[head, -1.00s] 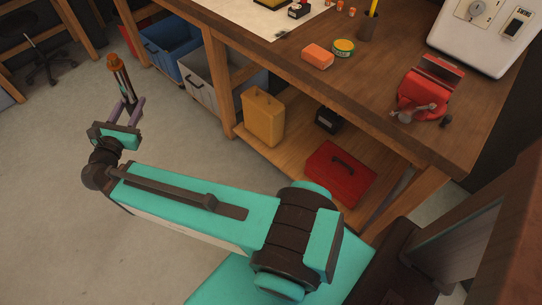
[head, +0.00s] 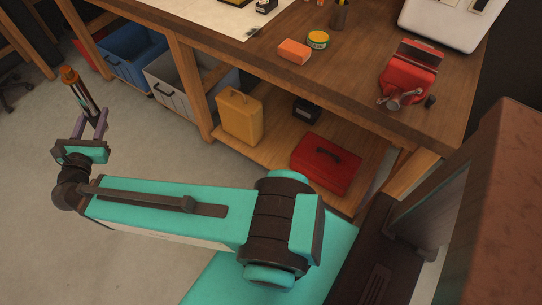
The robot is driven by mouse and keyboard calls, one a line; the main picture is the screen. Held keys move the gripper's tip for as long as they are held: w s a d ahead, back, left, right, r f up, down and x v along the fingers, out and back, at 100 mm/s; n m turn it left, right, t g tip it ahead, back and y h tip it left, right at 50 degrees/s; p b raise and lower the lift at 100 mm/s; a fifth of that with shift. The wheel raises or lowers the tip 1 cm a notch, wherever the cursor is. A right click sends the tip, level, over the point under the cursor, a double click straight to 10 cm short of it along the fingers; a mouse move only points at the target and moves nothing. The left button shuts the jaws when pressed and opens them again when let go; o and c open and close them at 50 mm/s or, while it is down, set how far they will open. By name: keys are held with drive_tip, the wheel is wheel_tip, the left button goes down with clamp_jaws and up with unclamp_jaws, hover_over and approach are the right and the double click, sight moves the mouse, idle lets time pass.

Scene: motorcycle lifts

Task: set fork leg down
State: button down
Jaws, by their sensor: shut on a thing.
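The fork leg (head: 81,92) is a slim dark tube with an orange-brown upper end. It stands nearly upright, tilted a little to the left, at the upper left of the head view. My gripper (head: 91,118) is shut on its lower part, with purplish fingers on either side. The leg is held up in the air over the floor, left of the workbench. Its lowest end is partly hidden by the fingers.
A wooden workbench (head: 362,72) fills the upper right, with a red vice (head: 408,76), an orange block (head: 294,51) and a tin on it. Its lower shelf holds a yellow canister (head: 239,117) and a red toolbox (head: 325,163).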

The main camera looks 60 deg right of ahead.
drive_tip(key=shift+a+r, duration=0.1)
drive_tip(key=shift+d+f, duration=0.3)
drive_tip(key=shift+f, duration=0.1)
drive_tip(key=s+d+f+m+g+h+b, duration=0.1)
drive_tip(key=s+d+f+m+g+b, duration=0.15)
drive_tip(key=d+f+b, duration=0.55)
drive_tip(key=s+d+f+m+g+h+b, duration=0.1)
drive_tip(key=s+d+f+g+b, duration=0.3)
drive_tip(key=d+f, duration=0.85)
drive_tip(key=s+d+f+m+g+h+b, duration=0.1)
drive_tip(key=s+d+f+g+b, duration=0.35)
drive_tip(key=f, duration=0.85)
drive_tip(key=s+d+f+m+g+b, duration=0.1)
drive_tip(key=s+d+f+g+b, duration=0.1)
drive_tip(key=s+d+f+b, duration=0.4)
drive_tip(key=s+d+f+m+g+y+b, duration=0.1)
drive_tip(key=s+d+f+b, duration=0.5)
drive_tip(key=f, duration=0.9)
drive_tip(key=s+d+f+m+g+y+b, duration=0.1)
drive_tip(key=s+d+f+m+g+b, duration=0.2)
drive_tip(key=s+d+f+b, duration=0.3)
drive_tip(key=shift+s+d+f, duration=0.15)
drive_tip(key=shift+s+f, duration=1.9)
drive_tip(key=shift+f, duration=0.55)
drive_tip(key=shift+d, duration=0.1)
